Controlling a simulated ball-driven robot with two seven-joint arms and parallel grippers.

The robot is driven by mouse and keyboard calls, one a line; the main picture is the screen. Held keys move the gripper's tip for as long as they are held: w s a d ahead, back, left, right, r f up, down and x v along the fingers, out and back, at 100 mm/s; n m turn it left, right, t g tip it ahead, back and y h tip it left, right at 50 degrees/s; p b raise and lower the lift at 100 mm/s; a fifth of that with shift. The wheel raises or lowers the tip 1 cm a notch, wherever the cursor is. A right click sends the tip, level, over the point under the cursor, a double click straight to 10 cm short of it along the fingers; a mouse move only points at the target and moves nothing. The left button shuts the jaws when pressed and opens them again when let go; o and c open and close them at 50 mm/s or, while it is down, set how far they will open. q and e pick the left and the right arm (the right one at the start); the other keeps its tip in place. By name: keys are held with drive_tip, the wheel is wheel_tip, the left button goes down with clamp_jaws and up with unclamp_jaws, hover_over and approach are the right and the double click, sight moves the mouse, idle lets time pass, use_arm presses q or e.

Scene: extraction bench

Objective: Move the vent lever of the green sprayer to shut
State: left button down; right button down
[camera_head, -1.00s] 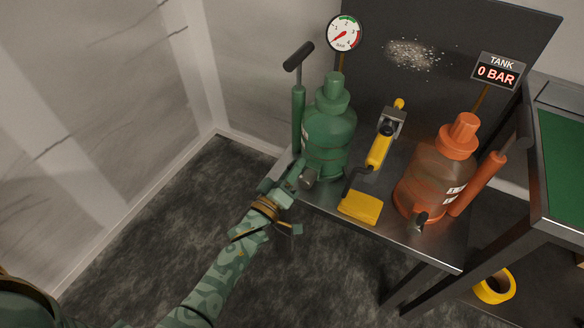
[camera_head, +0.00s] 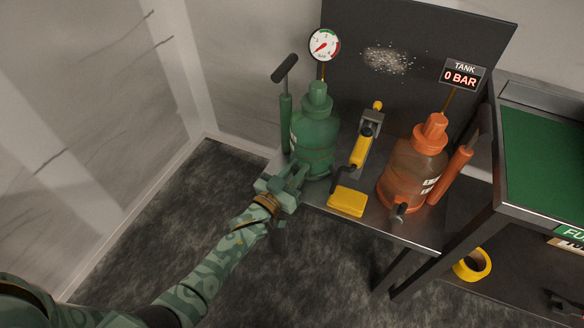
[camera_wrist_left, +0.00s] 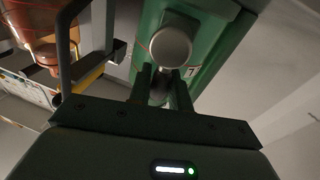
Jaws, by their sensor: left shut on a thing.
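The green sprayer (camera_head: 316,130) stands upright at the left end of the metal bench, its pump handle (camera_head: 285,68) on its left. My left gripper (camera_head: 297,177) is at the sprayer's low front. In the left wrist view the green body (camera_wrist_left: 208,45) fills the top, with a round grey knob (camera_wrist_left: 171,45) on it. Just below the knob, the two fingers (camera_wrist_left: 160,88) are shut on a small dark piece, which looks like the vent lever. The gripper covers the lever in the head view, so its setting cannot be told. My right gripper is not in view.
An orange sprayer (camera_head: 411,172) with its own front valve (camera_head: 399,212) stands to the right. A yellow-handled tool (camera_head: 362,150) and yellow block (camera_head: 347,202) lie between. A gauge (camera_head: 324,45) and a "0 BAR" display (camera_head: 462,75) stand behind. A green-topped table (camera_head: 545,150) is at right.

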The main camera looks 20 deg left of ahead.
use_arm(q)
drive_tip(key=shift+d+m, duration=0.2)
drive_tip(key=shift+m, duration=0.3)
drive_tip(key=shift+f, duration=0.1)
drive_tip(key=c, duration=1.3)
unclamp_jaws()
